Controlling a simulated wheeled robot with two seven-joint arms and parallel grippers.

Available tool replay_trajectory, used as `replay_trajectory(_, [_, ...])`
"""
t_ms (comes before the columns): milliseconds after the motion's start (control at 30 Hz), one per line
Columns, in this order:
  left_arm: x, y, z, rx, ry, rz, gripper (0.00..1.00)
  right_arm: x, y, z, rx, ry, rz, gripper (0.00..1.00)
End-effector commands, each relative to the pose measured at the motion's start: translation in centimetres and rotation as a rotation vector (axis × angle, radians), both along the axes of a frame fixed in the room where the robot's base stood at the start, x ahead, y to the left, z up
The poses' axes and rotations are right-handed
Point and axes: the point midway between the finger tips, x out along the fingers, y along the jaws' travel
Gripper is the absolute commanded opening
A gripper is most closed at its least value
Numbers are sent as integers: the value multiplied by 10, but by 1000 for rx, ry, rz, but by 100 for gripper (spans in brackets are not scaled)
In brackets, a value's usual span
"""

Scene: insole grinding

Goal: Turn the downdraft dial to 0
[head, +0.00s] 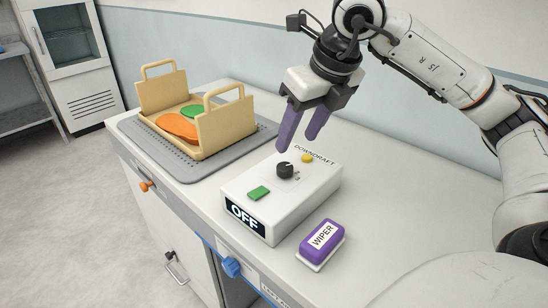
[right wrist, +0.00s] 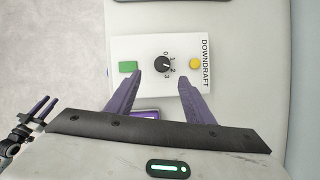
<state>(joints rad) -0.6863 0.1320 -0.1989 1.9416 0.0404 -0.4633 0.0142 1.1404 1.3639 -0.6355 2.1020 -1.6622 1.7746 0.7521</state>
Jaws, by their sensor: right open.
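The black downdraft dial (head: 285,170) sits on top of a white control box (head: 318,192) marked DOWNDRAFT. In the right wrist view the dial (right wrist: 162,64) has the numbers 0 to 3 beside it; its pointer is too small to read surely. The box's front display (head: 245,216) reads OFF. My right gripper (head: 298,146) is open and empty, its purple fingers above and behind the dial, not touching it. In the right wrist view its fingers (right wrist: 158,77) are spread on either side of the dial. My left gripper (right wrist: 43,107) shows small at that view's left edge; its opening is unclear.
A green button (head: 258,193) and a yellow button (head: 307,158) flank the dial. A purple WIPER block (head: 321,238) stands right of the box. A tan carrier (head: 226,128) with orange and green insoles stands on a grey mat (head: 187,173). The counter at right is clear.

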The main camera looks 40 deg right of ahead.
Motion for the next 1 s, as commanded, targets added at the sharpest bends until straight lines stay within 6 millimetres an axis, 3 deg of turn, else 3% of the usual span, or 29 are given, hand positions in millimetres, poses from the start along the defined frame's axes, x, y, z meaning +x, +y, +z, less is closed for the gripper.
replay_trajectory(167, [0, -2, -1, -4, -1, -1, 31, 5, -6, -16, -15, 1, -11, 48])
replay_trajectory(600, [1, -2, -2, -2, -2, -3, 31, 34, -8, -83, -10, 0, -10, 48])
replay_trajectory(1000, [1, -2, -2, -3, -2, -3, 31, 38, -8, -93, -10, -3, -8, 48])
